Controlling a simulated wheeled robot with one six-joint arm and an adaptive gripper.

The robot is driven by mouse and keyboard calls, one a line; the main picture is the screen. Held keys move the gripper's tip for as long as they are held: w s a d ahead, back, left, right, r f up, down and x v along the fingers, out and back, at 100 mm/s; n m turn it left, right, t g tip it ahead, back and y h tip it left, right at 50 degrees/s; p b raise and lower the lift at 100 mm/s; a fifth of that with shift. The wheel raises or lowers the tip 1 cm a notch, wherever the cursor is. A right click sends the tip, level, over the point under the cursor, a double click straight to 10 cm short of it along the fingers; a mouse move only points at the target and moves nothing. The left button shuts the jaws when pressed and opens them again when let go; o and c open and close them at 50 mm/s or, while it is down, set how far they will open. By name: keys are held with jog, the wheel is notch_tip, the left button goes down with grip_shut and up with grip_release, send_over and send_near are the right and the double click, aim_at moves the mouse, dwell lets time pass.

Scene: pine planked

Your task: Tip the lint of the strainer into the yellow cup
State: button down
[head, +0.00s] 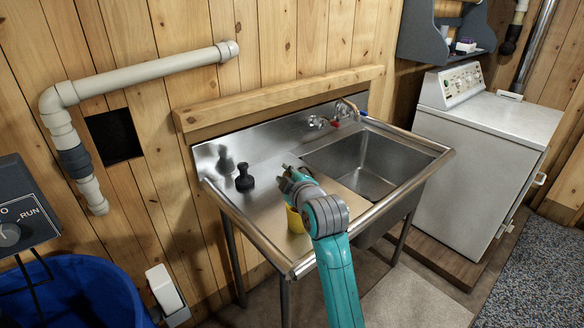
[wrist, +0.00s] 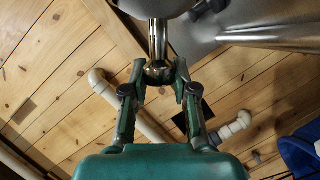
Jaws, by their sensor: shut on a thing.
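In the wrist view my gripper (wrist: 158,74) is shut on the strainer's shiny metal handle (wrist: 158,38). The handle runs up to a rounded grey part, likely the strainer's bowl, cut off by the top edge. In the head view the strainer is mostly hidden by my gripper. The lint cannot be made out, and neither can the inside of the cup.
A black knobbed object (head: 245,180) stands on the drainboard left of my gripper. A faucet (head: 330,120) is behind. A white washer (head: 490,130) stands right, a blue bin (head: 75,290) lower left.

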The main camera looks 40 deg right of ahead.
notch_tip(320, 180, down, 7)
jog(key=n+t+h, duration=0.1)
jog(key=n+t, duration=0.2)
jog(key=n, duration=0.7)
jog(key=shift+a+r+n+t+h, duration=0.2)
jog(key=shift+a+n+t+h, duration=0.1)
jog(key=shift+t+h, duration=0.1)
